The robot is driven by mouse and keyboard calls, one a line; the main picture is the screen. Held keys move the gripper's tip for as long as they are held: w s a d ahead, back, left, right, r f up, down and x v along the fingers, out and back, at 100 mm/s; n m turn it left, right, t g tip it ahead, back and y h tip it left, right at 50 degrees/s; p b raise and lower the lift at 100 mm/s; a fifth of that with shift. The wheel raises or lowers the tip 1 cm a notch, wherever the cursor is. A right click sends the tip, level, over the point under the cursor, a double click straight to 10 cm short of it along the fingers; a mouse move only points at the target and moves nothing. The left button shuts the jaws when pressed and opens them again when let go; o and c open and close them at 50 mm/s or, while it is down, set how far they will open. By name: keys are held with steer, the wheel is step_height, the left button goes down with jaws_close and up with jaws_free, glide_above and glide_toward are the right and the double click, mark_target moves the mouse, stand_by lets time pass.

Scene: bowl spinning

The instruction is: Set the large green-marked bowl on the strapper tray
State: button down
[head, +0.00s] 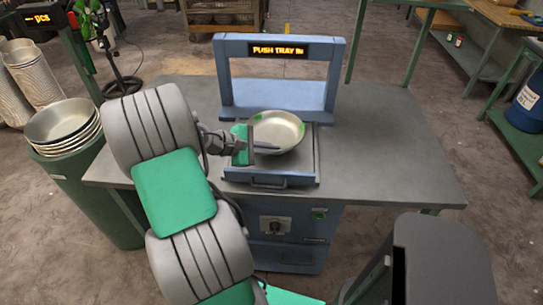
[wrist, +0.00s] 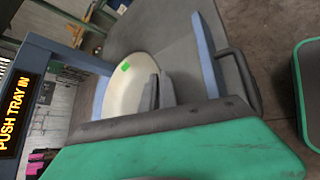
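The large bowl (head: 278,130) is pale metal with green marks on its rim. In the head view it is over the strapper tray (head: 240,174), right side up; its underside is hidden, so I cannot tell whether it rests fully on the tray. My gripper (head: 268,148) is at the bowl's near left side, its fingers against or just in front of the wall. In the wrist view the bowl (wrist: 125,88) shows one green mark, and the grey fingers (wrist: 155,92) overlap its edge. Whether they pinch the rim is unclear.
The blue strapper frame (head: 225,70) stands behind the tray, its sign (head: 279,50) reading "PUSH TRAY IN". The tray's handle (head: 268,183) faces the front. The grey tabletop (head: 390,150) is clear at right.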

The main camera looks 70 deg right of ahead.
step_height(320, 180, down, 3)
steer(key=shift+r, duration=0.1)
steer(key=c, duration=1.7)
jaws_free()
steer(key=shift+a, duration=0.1)
